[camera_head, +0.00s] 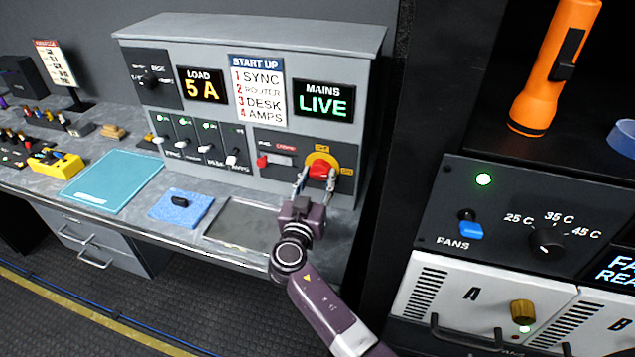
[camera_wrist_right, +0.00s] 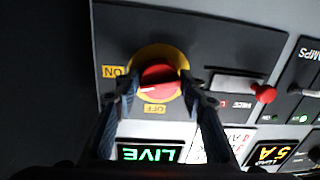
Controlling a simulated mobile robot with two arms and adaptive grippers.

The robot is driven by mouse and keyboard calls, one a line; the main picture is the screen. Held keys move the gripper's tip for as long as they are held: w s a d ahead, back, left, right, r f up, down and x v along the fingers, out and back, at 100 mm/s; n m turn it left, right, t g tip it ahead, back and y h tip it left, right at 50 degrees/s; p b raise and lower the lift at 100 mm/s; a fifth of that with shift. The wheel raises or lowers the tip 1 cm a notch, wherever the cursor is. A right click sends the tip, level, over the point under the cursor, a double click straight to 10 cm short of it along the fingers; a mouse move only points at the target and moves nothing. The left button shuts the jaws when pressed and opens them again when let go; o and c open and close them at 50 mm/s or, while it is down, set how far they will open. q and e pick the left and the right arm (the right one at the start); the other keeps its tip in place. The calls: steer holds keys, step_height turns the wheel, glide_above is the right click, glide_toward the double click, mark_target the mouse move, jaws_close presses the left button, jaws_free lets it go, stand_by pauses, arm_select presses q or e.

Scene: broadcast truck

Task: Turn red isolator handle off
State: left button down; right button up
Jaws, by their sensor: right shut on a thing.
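The red isolator handle (camera_head: 320,169) sits on a round yellow plate at the lower right of the grey control panel (camera_head: 368,52). In the head view OFF is marked above it and ON to its right. My right gripper (camera_head: 317,181) has one finger on each side of the handle. The right wrist view shows, upside down, the red handle (camera_wrist_right: 160,79) between the fingertips. A small white mark shows on its lower left, between the ON and OFF labels. The MAINS display (camera_head: 323,101) reads LIVE. My left gripper is not in view.
A small red lever (camera_head: 263,161) sits just left of the handle. A blue pad (camera_head: 181,208) lies on the desk. A dark rack with a fans panel (camera_head: 458,198) stands at right.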

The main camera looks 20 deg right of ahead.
steer(key=n+b, duration=0.1)
steer(key=n, duration=0.2)
steer(key=shift+f+n+b, duration=0.1)
steer(key=shift+n+b, duration=0.2)
steer(key=n, duration=0.3)
steer(key=shift+d+g, duration=0.1)
steer(key=shift+g, duration=0.2)
steer(key=n, duration=0.3)
steer(key=shift+r+n+h, duration=0.25)
steer(key=shift+n+h, duration=0.05)
steer(key=shift+n, duration=0.1)
steer(key=shift+n+g+p, duration=0.3)
steer(key=shift+n+p, duration=0.15)
steer(key=shift+n, duration=1.35)
steer(key=shift+r, duration=0.1)
steer(key=o, duration=1.1)
steer(key=shift+o, duration=0.2)
